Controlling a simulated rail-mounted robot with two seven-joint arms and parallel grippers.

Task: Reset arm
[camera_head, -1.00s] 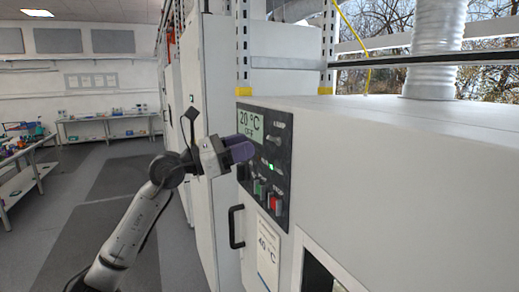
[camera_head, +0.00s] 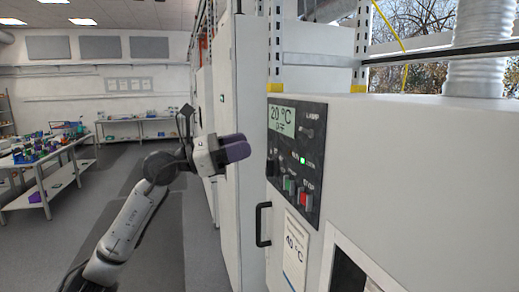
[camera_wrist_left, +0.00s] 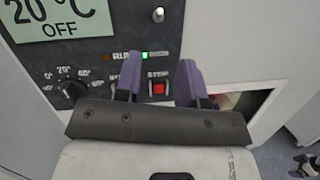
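My left gripper (camera_head: 238,150) is in front of the cycler cabinet, to the left of its dark control panel (camera_head: 312,150) in the head view, apart from it. In the left wrist view its two purple fingers (camera_wrist_left: 160,80) stand apart with nothing between them. Behind the gap shows a red button (camera_wrist_left: 158,88). The panel's display (camera_wrist_left: 55,18) reads 20 °C and OFF. A green light (camera_head: 303,160) is lit on the panel. My right gripper is in neither view.
The white cabinet (camera_head: 430,170) fills the right side, with a black door handle (camera_head: 263,224) and a dark opening (camera_head: 348,272) low down. A cluttered workbench (camera_head: 45,160) stands at the left. The grey floor between is clear.

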